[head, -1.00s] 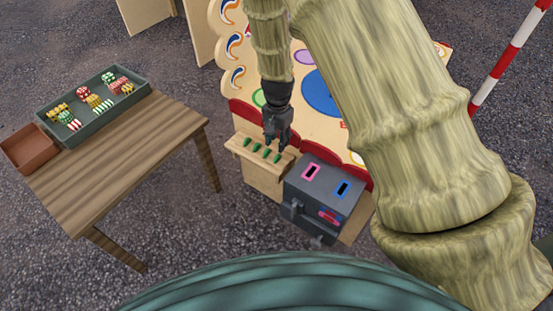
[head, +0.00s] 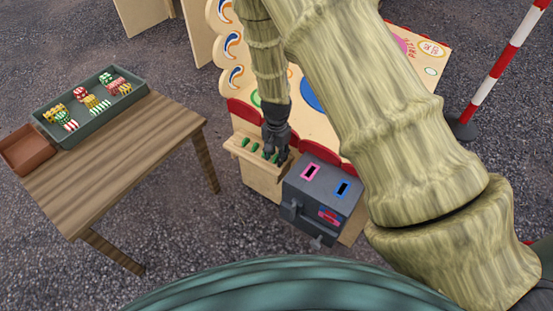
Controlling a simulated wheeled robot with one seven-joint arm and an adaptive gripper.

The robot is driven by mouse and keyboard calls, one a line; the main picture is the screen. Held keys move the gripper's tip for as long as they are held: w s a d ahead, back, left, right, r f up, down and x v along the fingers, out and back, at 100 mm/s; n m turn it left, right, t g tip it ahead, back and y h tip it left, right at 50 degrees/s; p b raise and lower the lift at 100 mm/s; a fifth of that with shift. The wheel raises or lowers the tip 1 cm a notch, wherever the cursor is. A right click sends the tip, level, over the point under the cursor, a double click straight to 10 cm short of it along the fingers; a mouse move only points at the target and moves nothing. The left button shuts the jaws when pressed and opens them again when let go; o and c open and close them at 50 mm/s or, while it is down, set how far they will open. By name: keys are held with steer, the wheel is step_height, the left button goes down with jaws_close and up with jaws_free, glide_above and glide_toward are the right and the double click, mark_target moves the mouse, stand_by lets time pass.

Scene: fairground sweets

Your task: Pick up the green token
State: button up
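Several green tokens (head: 245,142) stand in a row on a small light wooden ledge (head: 236,150) in the head view. My gripper (head: 272,154) points down over the right part of this row. Its fingers are at the tokens' level and partly hide those at the right end. The fingers are dark and small here, so I cannot tell whether they are open or touch a token.
A grey box (head: 316,207) with a pink-rimmed slot and a blue-rimmed slot stands just right of the ledge. A wooden table (head: 130,150) at left bears a grey-green tray (head: 133,97) of striped sweets and a brown box (head: 27,150). A red-and-white pole (head: 505,58) stands at right.

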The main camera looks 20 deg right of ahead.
jaws_close()
